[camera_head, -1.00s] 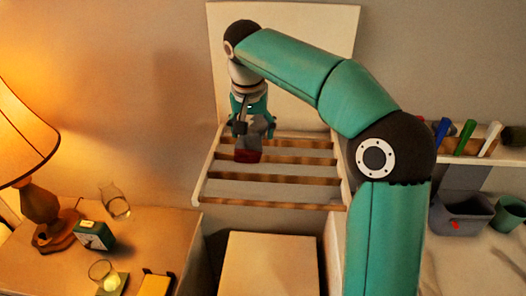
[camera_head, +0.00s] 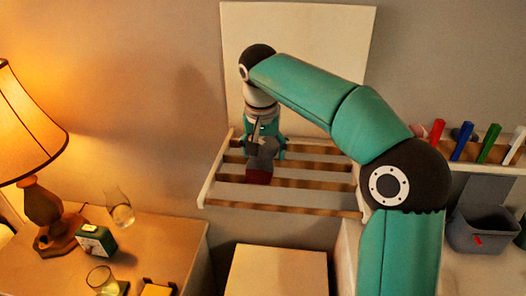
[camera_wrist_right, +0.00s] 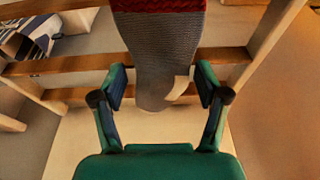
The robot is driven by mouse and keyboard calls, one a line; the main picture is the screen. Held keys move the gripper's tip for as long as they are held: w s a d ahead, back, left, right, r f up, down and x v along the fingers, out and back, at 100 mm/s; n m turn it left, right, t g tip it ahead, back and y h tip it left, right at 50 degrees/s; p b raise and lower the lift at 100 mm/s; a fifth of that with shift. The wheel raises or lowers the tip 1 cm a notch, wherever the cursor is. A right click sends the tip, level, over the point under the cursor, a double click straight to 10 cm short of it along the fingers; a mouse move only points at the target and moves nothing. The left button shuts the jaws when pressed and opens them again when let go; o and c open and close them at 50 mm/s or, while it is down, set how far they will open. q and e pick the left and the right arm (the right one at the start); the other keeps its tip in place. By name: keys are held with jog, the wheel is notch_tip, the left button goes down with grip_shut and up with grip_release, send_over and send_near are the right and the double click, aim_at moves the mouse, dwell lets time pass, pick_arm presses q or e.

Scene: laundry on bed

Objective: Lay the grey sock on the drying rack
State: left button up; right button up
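The grey sock (camera_head: 262,156) with its red cuff (camera_head: 258,177) lies over the wooden bars of the drying rack (camera_head: 290,209). In the right wrist view the sock (camera_wrist_right: 163,45) spans the rack bars (camera_wrist_right: 65,64), with its cuff at the top edge. My right gripper (camera_head: 262,148) is low over the rack at the sock. In the wrist view its fingers (camera_wrist_right: 160,86) are spread, one on each side of the sock, with gaps between. My left gripper is not in view.
A nightstand (camera_head: 175,235) at left bears a lamp (camera_head: 40,205), a green clock (camera_head: 96,240) and glasses (camera_head: 119,207). At right are a shelf with several pens (camera_head: 462,141) and a grey bin (camera_head: 483,230). A pale box top (camera_head: 277,272) is below the rack.

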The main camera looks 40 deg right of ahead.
jog(key=o, duration=0.4)
jog(key=shift+r, duration=0.1)
jog(key=p+v, duration=0.2)
jog(key=v, duration=1)
jog(key=shift+d, duration=0.1)
